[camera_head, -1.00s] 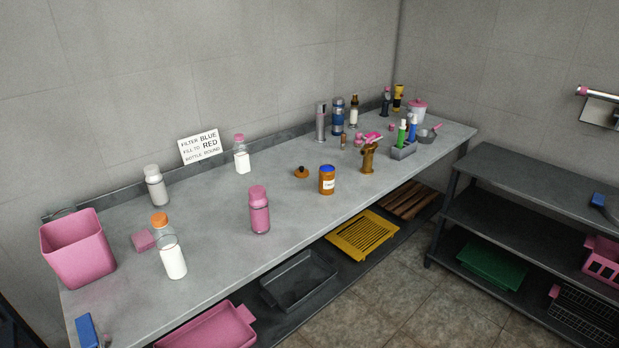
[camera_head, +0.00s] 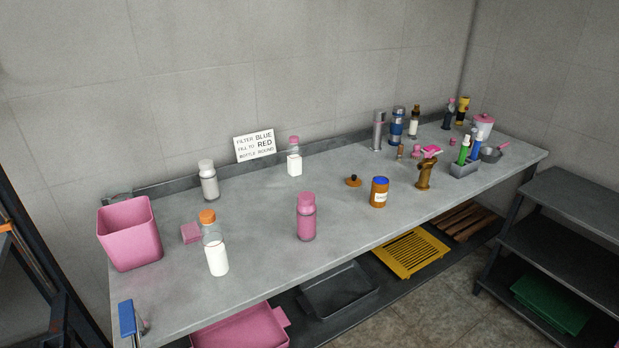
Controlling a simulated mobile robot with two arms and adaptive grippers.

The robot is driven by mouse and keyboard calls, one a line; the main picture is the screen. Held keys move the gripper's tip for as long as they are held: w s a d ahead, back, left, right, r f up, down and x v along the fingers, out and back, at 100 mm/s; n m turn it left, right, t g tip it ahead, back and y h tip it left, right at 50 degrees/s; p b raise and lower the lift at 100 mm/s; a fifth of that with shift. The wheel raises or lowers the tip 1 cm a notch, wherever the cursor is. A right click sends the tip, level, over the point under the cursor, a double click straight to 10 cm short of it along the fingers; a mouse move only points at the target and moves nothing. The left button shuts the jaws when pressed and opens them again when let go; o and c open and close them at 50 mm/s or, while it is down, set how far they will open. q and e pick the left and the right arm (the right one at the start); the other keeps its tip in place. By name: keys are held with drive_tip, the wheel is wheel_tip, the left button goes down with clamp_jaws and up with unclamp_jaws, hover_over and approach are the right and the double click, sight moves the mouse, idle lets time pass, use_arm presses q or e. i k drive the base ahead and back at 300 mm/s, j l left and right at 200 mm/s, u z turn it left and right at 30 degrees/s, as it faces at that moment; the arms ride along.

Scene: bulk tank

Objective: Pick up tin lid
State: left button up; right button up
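A small round orange-brown lid with a dark knob (camera_head: 353,181) lies flat on the grey worktop, and it looks like the tin lid. Just to its right stands an orange-brown tin (camera_head: 379,193) with a pale label and a blue top surface or contents. The lid and the tin are apart. Neither of my grippers shows in the head view.
The long grey worktop (camera_head: 265,245) carries a pink bottle (camera_head: 306,217), a bottle with an orange cap (camera_head: 215,245), a pink bin (camera_head: 130,232) and a sign (camera_head: 254,146). Several bottles and tools crowd its right end. A lower shelf holds trays, including a yellow one (camera_head: 411,252).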

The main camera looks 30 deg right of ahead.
sight(353, 181)
drive_tip(key=l+u, duration=0.5)
drive_tip(key=l, duration=0.45)
drive_tip(key=k+l+u, duration=0.1)
drive_tip(key=l+u, duration=0.4)
drive_tip(key=l, duration=0.5)
